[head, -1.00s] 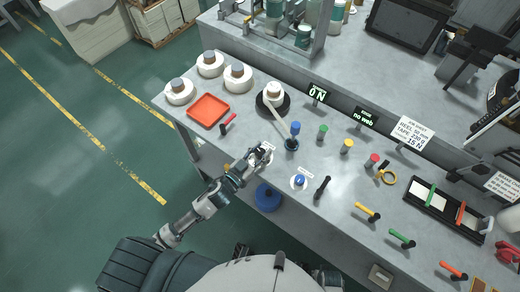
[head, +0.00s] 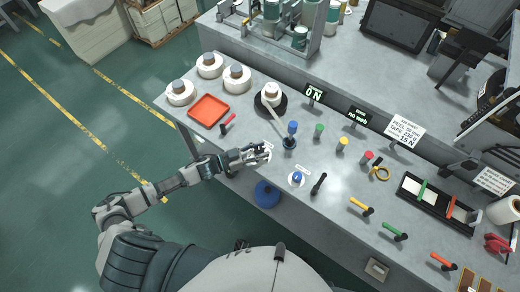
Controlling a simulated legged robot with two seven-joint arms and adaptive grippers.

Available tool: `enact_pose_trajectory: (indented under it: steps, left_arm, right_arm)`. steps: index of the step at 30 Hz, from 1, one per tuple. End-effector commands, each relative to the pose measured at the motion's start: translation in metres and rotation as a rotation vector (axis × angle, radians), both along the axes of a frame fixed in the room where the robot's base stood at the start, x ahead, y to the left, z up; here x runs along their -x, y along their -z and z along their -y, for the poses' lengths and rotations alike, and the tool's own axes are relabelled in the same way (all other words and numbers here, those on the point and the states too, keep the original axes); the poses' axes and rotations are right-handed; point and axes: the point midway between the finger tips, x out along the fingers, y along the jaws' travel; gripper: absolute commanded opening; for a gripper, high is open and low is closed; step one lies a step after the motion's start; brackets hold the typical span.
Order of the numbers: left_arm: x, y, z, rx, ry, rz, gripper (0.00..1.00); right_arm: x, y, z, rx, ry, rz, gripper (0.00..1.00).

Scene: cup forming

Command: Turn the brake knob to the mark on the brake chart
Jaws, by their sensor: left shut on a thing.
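My left gripper (head: 264,153) reaches in from the left to the bench's front edge. It is shut on a knob there, mostly hidden by the fingers; a white dial shows around it. I take this for the brake knob, but its label is too small to read. A second, blue knob (head: 297,177) on a white dial stands to the right, apart from the gripper. A white chart card (head: 494,180) stands at the far right; its text and any mark are too small to read. A display (head: 314,94) reads 0 N. My right gripper is out of view.
A job sheet (head: 404,128) reads 15 N. A black lever (head: 319,184) stands right of the blue knob. A white roll (head: 272,92) on a black disc, a red tray (head: 208,110) and several coloured pegs and handles occupy the bench (head: 330,222).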

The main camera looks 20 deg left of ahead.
Motion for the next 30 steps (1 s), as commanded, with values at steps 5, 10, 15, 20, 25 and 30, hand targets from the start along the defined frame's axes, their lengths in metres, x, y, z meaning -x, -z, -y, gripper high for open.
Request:
enact_pose_trajectory:
  steps: [5, 10, 15, 20, 25, 30]
  left_arm:
    - [-0.001, 0.001, -0.001, -0.003, -0.001, -0.001, 0.03]
    - [-0.001, 0.001, -0.001, -0.003, -0.001, -0.001, 0.03]
    - [-0.001, 0.001, -0.001, -0.002, -0.001, 0.000, 0.64]
    - [0.000, 0.000, 0.000, -0.001, 0.000, 0.000, 0.64]
    - [0.003, 0.001, -0.005, -0.002, -0.001, 0.000, 0.64]
    - [0.020, 0.002, -0.029, -0.003, -0.001, -0.004, 0.64]
  right_arm:
    - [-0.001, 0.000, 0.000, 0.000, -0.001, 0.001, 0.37]
    - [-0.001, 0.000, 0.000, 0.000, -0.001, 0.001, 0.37]
    - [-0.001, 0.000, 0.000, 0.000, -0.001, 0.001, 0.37]
    - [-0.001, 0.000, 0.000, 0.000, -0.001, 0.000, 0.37]
    - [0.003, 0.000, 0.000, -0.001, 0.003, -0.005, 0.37]
    - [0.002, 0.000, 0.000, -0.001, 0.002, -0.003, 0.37]
